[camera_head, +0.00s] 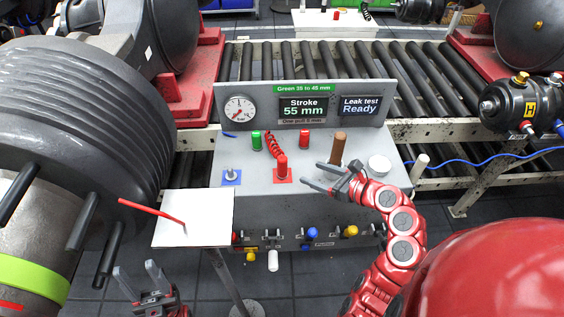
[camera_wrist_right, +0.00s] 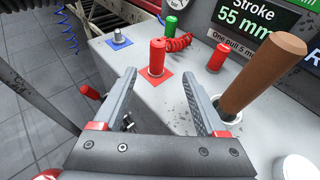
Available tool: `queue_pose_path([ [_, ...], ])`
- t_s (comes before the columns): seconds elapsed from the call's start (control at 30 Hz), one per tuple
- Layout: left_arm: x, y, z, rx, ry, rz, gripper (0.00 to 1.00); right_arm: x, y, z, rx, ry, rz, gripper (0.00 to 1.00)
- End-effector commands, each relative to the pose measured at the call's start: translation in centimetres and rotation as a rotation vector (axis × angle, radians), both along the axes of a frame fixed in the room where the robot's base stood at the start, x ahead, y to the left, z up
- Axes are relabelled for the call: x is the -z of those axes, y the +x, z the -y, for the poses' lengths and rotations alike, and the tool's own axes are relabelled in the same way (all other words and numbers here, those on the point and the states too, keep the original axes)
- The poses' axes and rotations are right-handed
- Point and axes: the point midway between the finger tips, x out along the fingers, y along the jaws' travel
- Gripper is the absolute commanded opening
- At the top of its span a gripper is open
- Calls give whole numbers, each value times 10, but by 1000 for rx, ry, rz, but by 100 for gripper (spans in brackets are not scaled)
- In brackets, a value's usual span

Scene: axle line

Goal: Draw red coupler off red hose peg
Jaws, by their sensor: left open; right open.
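The red coupler (camera_head: 282,167) stands upright on a red square on the grey console (camera_head: 235,150), with the red coiled hose (camera_head: 274,146) running to it from behind. The peg under it is hidden. It also shows in the right wrist view (camera_wrist_right: 157,57), beyond and between the fingertips. My right gripper (camera_head: 320,178) is open and empty, to the right of the coupler and apart from it; its fingers also show in the wrist view (camera_wrist_right: 160,80). My left gripper (camera_head: 138,272) is open and empty at the lower left, below the white tabletop.
A brown handle (camera_head: 338,148) stands right of the coupler. A second red cylinder (camera_head: 304,139) and a green one (camera_head: 256,140) stand behind. A bare metal peg (camera_head: 231,174) sits on a blue square. A white table (camera_head: 200,205) bears a red stick. The display reads Stroke 55 mm.

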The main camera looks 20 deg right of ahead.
Motion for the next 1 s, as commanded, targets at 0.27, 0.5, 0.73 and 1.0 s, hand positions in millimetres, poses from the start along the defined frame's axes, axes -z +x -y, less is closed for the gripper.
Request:
queue_pose_path([
  [0.27, -8, 0, 0, 0, 0, 0, 50, 19, 48, -29, -6, -1, -2, 74],
  [0.5, -10, 0, 0, 0, 0, 0, 50, 26, 65, -37, -1, -3, 0, 74],
  [0.73, -17, 0, 0, 0, 0, 0, 50, 31, 88, -56, -2, -2, 1, 74],
  [1.0, -18, 0, 0, 0, 0, 0, 50, 41, 104, -64, 3, -2, 1, 74],
])
